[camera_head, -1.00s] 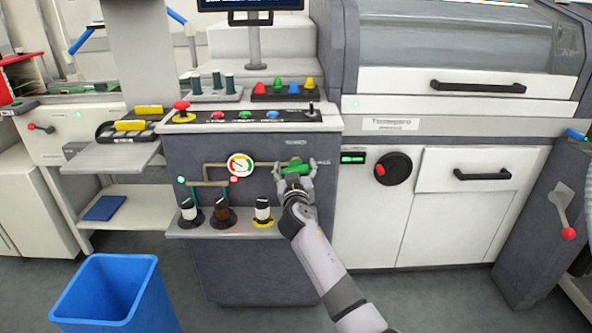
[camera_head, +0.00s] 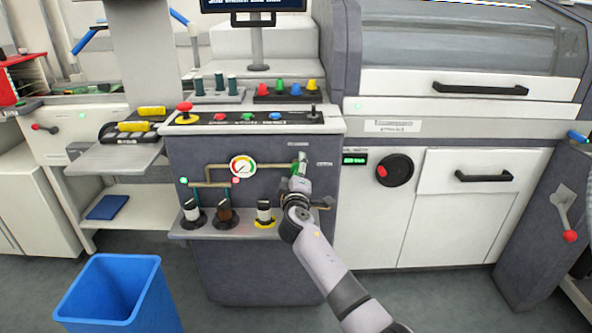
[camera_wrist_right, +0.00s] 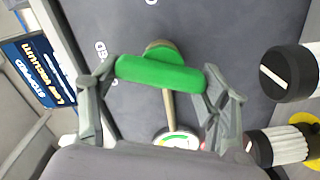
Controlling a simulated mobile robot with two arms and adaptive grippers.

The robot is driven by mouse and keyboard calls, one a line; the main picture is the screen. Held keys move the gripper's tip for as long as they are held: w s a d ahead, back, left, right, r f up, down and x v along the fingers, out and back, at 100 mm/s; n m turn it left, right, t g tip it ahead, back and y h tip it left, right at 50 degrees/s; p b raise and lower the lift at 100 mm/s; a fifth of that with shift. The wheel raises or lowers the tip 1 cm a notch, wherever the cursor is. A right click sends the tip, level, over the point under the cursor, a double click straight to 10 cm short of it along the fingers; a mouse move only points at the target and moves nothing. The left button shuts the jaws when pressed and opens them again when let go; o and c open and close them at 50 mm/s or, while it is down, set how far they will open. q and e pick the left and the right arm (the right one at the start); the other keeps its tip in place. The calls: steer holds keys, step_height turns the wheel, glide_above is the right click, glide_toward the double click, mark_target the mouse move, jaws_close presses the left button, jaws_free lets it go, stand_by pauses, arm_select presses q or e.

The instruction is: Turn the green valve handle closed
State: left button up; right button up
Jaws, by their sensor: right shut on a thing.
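The green valve handle (camera_head: 294,169) is on the dark front panel of the middle console, at the right end of a brass pipe. In the head view it stands roughly upright, mostly hidden by my right gripper (camera_head: 299,167). In the right wrist view the green handle (camera_wrist_right: 160,73) is a bar lying across between the two fingers of my right gripper (camera_wrist_right: 160,88), which is shut on its ends. The round knob behind the bar shows above it. My left gripper is not in view.
A pressure gauge (camera_head: 243,166) sits left of the valve. Coloured buttons and a red knob (camera_head: 183,107) are on the console top. A blue bin (camera_head: 112,292) stands on the floor at left.

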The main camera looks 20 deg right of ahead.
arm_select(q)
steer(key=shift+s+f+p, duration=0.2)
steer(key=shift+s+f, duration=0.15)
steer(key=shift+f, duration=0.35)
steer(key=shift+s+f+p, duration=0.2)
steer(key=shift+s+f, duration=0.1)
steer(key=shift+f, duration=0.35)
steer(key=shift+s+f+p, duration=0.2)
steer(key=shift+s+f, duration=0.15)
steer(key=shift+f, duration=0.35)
arm_select(e)
steer(key=shift+f+n, duration=0.2)
steer(key=shift+n, duration=2.1)
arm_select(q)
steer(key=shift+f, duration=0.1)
arm_select(e)
steer(key=o, duration=1.2)
steer(key=shift+c, duration=0.2)
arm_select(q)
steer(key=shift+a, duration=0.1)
arm_select(e)
steer(key=shift+s+a, duration=0.1)
steer(key=v, duration=1.2)
